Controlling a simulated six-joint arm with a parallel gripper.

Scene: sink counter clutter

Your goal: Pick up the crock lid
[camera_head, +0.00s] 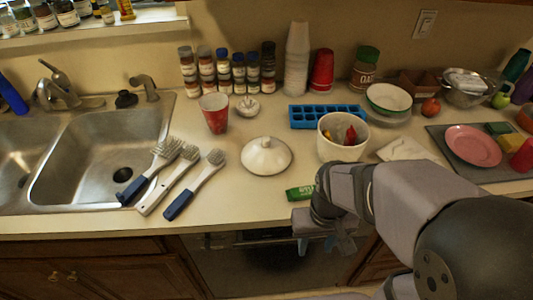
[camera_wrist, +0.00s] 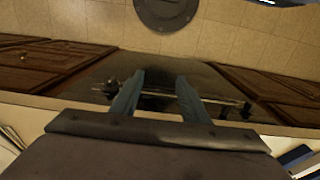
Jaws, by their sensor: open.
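A white domed lid with a small knob, which looks like the crock lid (camera_head: 266,156), lies knob up on the counter in the middle of the head view. A white crock (camera_head: 338,150) stands open to the right, with red and other items inside. My gripper (camera_head: 320,244) is in front of the counter edge, to the right of and nearer than the large lid, and apart from it. In the wrist view its two fingers (camera_wrist: 158,95) are spread with nothing between them; no lid shows there.
Several brushes (camera_head: 183,180) lie left of the lid, beside the sink (camera_head: 100,150). A green packet (camera_head: 300,193) lies near the front edge. The counter just in front of the lid is clear.

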